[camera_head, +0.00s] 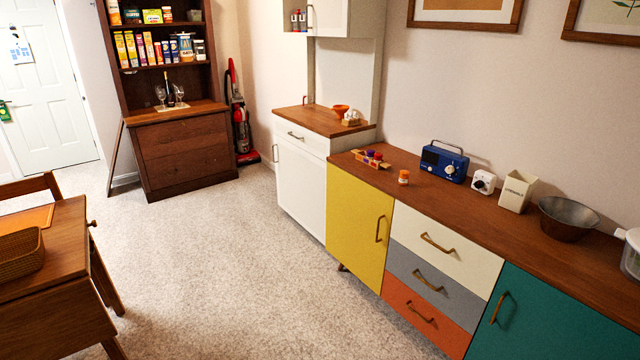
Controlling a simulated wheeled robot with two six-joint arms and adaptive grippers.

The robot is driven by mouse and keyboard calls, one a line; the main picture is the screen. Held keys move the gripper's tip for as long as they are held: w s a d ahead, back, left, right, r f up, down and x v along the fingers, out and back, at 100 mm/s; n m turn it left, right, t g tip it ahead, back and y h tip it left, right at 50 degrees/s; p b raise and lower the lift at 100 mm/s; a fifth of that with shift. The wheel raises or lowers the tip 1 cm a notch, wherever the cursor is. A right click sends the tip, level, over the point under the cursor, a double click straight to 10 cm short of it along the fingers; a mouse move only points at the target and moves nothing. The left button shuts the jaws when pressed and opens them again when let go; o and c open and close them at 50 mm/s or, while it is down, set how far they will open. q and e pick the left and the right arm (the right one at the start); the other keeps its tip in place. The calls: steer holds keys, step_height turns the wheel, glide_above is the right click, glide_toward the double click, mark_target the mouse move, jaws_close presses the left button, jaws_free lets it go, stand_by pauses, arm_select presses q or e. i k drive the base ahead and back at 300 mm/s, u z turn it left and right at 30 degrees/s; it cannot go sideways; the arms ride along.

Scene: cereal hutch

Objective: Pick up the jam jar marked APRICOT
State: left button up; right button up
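A small jar (403,178) with an orange body and pale lid stands upright on the wooden top of the long sideboard (470,210). Its label is too small to read. To its left, a shallow wooden tray (384,166) holds several small jars or items (371,156) in red, purple and yellow tones. Their markings cannot be read either, so I cannot tell which jar is marked APRICOT. Neither of my grippers is in view.
Right of the jar stand a blue radio (444,163), a white timer-like box (483,181), a cream canister (517,191) and a metal bowl (568,218). A table (60,275) with a basket (20,252) stands at left. The carpet (220,260) between is clear.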

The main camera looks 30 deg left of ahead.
mark_target(404, 176)
steer(key=u, duration=1.75)
steer(key=i, duration=2.25)
steer(key=z, duration=1.15)
steer(key=i, duration=0.75)
steer(key=z, duration=0.9)
